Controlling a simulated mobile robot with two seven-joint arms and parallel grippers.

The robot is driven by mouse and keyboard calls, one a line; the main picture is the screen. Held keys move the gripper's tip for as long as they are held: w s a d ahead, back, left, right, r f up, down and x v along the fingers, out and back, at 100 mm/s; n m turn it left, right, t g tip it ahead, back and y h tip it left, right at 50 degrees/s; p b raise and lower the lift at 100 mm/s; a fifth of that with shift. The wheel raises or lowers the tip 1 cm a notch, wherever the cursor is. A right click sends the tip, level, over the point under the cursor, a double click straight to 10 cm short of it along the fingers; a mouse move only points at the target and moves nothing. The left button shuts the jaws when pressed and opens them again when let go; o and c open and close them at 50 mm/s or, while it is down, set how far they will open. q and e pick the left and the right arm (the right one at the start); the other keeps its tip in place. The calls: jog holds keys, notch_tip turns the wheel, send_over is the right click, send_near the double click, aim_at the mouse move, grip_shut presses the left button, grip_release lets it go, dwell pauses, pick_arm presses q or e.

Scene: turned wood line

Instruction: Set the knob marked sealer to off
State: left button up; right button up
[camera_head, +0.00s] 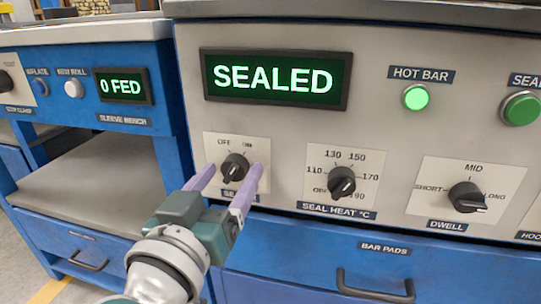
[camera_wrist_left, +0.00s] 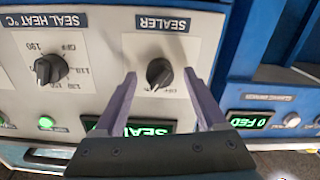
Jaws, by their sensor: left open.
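The sealer knob (camera_head: 235,167) is a black pointer knob on a pale plate marked OFF at upper left and ON at upper right. Its long axis runs from lower left to upper right, and its pointer appears to be toward ON. My left gripper (camera_head: 232,170) is open, with one finger on each side of the knob and visible gaps. In the left wrist view, upside down, the sealer knob (camera_wrist_left: 159,72) sits between the open fingertips, apart from both. The SEALER label shows there, but my gripper partly covers it in the head view. My right gripper is not in view.
The seal heat knob (camera_head: 342,183) and dwell knob (camera_head: 467,197) are to the right on the same panel. A green display (camera_head: 275,78) above reads SEALED, and the hot bar light (camera_head: 416,97) glows green. The sleeve bench (camera_head: 90,165) stands at left.

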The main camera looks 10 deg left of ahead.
pick_arm(q)
grip_shut()
dwell(0.4)
jog(key=shift+n, duration=0.3)
jog(key=n, duration=0.4)
jog(key=shift+n, duration=0.3)
jog(key=n, duration=0.6)
jog(key=shift+n, duration=0.3)
dwell(0.3)
grip_release()
